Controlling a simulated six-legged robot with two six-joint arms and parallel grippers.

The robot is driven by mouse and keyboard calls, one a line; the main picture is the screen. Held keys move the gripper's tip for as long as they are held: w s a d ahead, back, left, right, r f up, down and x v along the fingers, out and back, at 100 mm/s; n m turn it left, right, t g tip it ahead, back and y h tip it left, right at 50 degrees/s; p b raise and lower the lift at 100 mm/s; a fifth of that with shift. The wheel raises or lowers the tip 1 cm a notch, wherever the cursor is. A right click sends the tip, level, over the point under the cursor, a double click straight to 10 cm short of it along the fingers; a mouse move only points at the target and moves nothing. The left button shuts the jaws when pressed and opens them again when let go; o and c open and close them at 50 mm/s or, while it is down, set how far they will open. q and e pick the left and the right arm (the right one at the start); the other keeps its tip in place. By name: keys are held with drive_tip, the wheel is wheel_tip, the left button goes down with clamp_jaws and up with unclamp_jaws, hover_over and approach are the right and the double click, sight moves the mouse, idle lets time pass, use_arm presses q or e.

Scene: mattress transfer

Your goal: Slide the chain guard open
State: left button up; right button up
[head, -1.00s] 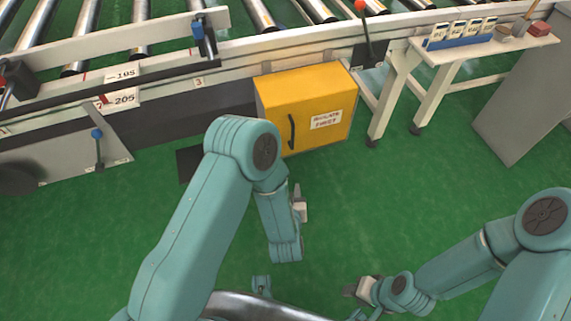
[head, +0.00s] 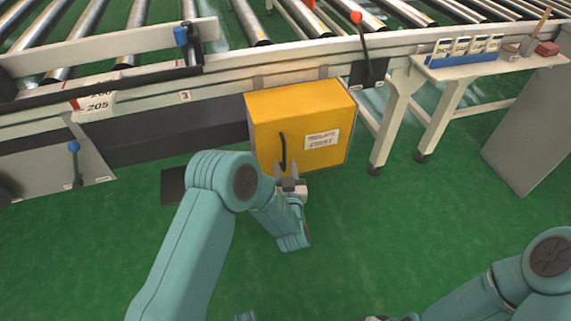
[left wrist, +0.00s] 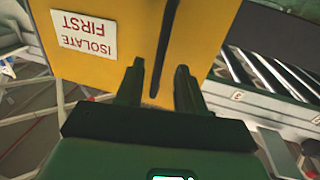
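The yellow chain guard (head: 325,112) stands below the conveyor's side, with a label reading "ISOLATE FIRST" on its front. Its upright black handle (head: 282,152) is left of the label. My left gripper (head: 286,166) is open and empty, its fingers pointing at the handle's lower end. In the left wrist view the open fingers (left wrist: 157,82) face the yellow front (left wrist: 105,72), and the dark handle (left wrist: 166,42) lines up with the gap between them. I cannot tell whether they touch it. Only a small bit of what looks like my right gripper shows at the bottom edge.
The roller conveyor (head: 215,72) runs above and behind the guard. A lever with a red knob (head: 362,45) stands on its rail. A white side table (head: 490,65) is on the right, beside a grey cabinet (head: 535,125). The green floor (head: 390,225) in front is clear.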

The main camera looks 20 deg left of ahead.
use_arm(q)
drive_tip(key=shift+x, duration=1.45)
use_arm(e)
drive_tip(key=shift+f, duration=0.3)
use_arm(q)
clamp_jaws()
drive_tip(key=shift+a, duration=0.1)
use_arm(e)
drive_tip(key=shift+f, duration=0.1)
